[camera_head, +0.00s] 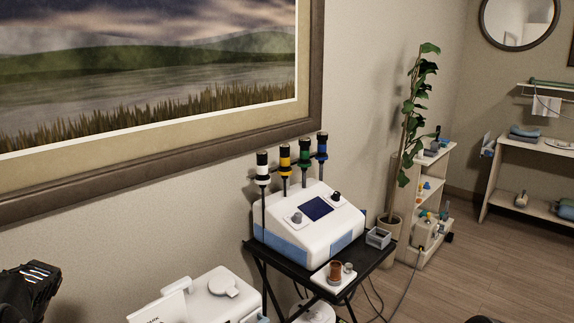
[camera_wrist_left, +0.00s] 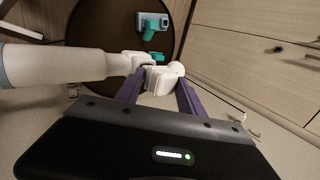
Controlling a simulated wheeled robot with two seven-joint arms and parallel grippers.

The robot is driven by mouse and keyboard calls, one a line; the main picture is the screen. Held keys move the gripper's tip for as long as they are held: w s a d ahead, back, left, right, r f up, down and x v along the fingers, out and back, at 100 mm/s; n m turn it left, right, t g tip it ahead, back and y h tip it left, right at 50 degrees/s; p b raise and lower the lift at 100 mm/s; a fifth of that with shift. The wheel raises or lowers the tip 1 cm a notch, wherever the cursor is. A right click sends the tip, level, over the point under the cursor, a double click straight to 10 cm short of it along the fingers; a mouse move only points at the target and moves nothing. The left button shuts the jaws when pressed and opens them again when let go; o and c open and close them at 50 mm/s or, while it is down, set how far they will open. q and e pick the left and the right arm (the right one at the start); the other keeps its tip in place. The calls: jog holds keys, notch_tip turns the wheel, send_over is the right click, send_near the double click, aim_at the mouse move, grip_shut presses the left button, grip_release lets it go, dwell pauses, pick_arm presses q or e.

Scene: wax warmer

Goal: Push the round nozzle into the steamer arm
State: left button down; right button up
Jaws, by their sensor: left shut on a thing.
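In the left wrist view my left gripper (camera_wrist_left: 158,92) has its two purple fingers shut on a white rounded piece (camera_wrist_left: 172,72), which looks like the round nozzle. A thick white tube, which looks like the steamer arm (camera_wrist_left: 70,66), comes in from the left and ends at a white joint close to the held piece. The two look in line and close together; I cannot tell whether they touch or how far one is inside the other. The head view shows neither the nozzle nor the fingers. My right gripper is not seen.
Wooden drawers (camera_wrist_left: 250,40) stand at right. In the head view, a white console (camera_head: 308,225) stands on a black cart beside a white appliance (camera_head: 215,300).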

pick_arm(q)
jog(key=shift+r, duration=0.7)
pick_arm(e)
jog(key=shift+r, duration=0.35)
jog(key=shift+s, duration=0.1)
